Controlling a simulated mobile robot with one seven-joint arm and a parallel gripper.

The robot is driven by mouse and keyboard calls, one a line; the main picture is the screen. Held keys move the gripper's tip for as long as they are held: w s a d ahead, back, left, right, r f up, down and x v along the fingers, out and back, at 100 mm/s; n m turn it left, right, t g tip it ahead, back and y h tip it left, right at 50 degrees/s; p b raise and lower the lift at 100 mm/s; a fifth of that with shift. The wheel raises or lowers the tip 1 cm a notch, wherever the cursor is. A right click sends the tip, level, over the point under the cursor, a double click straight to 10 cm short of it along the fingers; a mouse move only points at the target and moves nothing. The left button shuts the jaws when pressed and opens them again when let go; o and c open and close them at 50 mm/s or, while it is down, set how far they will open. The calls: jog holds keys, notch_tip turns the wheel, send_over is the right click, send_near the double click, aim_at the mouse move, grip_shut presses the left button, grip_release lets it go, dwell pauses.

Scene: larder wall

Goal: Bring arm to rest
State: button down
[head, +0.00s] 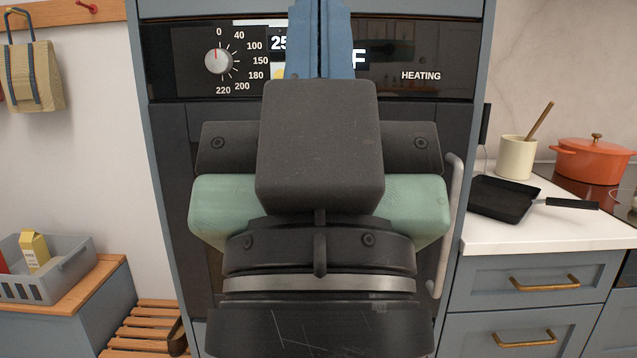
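My gripper (322,40) is in the middle of the head view, in front of the oven. Its dark wrist with a silver ring fills the lower middle. A dark block and a pale green body sit above the wrist. Two blue fingers point up and away, side by side with only a thin dark line between them. I see nothing held between them. The dark block hides the finger bases, and the tips reach the top edge of the picture.
The oven (420,120) stands behind my arm; its panel reads HEATING, and the arm covers part of the display. Its pale handle (449,225) is at right. A black pan (500,197), cream pot (517,157) and orange pot (592,160) stand right. A grey crate (45,290) is left.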

notch_tip(320, 180, up, 27)
jog(key=p, duration=2.4)
jog(key=shift+p, duration=0.35)
